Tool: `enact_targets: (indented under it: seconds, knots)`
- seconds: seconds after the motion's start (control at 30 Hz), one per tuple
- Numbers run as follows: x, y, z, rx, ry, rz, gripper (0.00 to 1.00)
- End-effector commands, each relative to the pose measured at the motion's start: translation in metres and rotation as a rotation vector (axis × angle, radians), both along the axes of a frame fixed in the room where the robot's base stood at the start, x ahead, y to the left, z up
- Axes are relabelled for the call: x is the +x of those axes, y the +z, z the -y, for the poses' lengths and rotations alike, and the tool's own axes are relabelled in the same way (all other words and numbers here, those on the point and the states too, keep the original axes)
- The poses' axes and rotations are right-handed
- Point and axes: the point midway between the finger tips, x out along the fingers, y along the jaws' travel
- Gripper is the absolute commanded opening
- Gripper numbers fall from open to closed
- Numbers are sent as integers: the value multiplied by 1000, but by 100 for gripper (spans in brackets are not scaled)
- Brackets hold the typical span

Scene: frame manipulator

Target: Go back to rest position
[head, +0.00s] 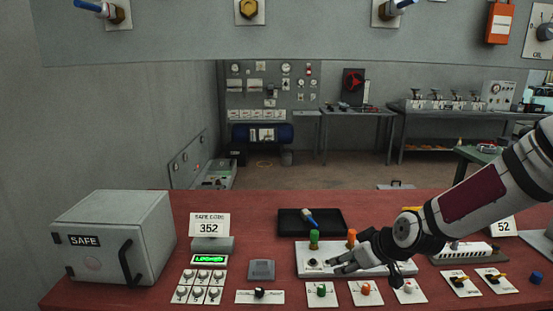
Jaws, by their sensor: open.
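My gripper (343,266) is open, and I see nothing held between its fingers. It hangs low over the white panel (309,253) on the red table, with my arm reaching in from the right. I cannot tell whether the fingers touch the panel. A green peg (314,239) and an orange peg (351,238) stand upright at the back of that panel. My gripper and wrist hide part of the panel's middle and right side.
A grey safe (110,236) stands on the table (225,297) at left. Several knobs and switches line the front. A black tray (291,220) holds a blue-handled item (309,219). A grey frame (180,38) crosses above. The air between frame and table is largely free.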

Motion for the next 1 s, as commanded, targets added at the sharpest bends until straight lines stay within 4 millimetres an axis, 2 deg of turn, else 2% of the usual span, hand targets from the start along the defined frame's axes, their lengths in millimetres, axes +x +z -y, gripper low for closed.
enact_targets:
  seconds: [0.17, 0.27, 0.5, 0.8, 1.0]
  knots:
    - [-41, 12, 6, -147, -31, -127, 48]
    - [-64, 27, 12, -209, -77, -180, 48]
    - [-123, 76, 23, -294, -228, -250, 48]
    - [-212, 133, 22, -236, -431, -279, 48]
    - [-269, 151, 17, -124, -518, -303, 48]
